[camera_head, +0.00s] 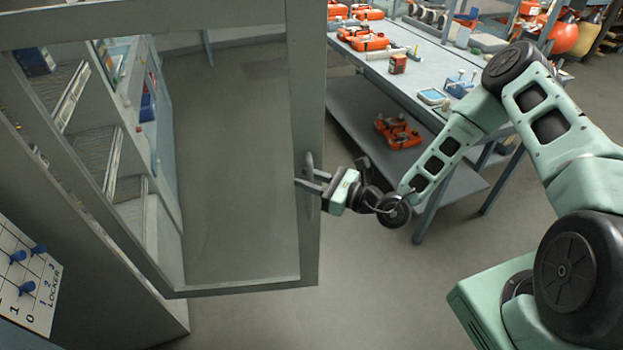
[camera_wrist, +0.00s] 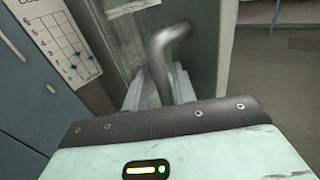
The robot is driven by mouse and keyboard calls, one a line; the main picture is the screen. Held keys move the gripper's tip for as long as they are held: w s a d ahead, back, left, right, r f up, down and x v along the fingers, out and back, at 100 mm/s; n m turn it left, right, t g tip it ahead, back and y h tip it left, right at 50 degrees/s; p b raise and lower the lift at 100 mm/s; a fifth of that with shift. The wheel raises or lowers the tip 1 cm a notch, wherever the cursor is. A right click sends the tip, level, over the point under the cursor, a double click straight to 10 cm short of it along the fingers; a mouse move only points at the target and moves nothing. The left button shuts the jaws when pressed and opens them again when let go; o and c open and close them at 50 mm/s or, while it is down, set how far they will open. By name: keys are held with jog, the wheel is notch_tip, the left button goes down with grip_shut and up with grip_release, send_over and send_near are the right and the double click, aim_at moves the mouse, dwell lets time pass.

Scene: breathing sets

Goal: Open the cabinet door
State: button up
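The cabinet door (camera_head: 305,105), a grey frame around a clear pane, stands swung well out from the grey cabinet (camera_head: 95,215) at left. Its metal handle (camera_head: 309,163) is on the right-hand frame bar. My gripper (camera_head: 312,182) is at this handle, its fingers reaching to the bar from the right. In the wrist view the bent handle (camera_wrist: 163,50) rises between the two fingers (camera_wrist: 160,92), which appear closed on it. The exact contact is partly hidden by the gripper body.
Shelves (camera_head: 95,130) show inside the cabinet. A label board (camera_head: 25,270) with blue pins is at lower left. A workbench (camera_head: 400,75) with red tools and boxes stands behind my arm. The floor (camera_head: 380,290) in front of the door is clear.

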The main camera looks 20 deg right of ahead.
jog(key=shift+d, duration=0.1)
dwell(0.3)
jog(key=shift+s+d+f, duration=0.15)
jog(key=shift+d, duration=0.05)
jog(key=b+v, duration=0.6)
jog(key=v, duration=1)
jog(key=shift+s+d, duration=0.2)
jog(key=shift+s, duration=0.2)
jog(key=shift+r, duration=0.2)
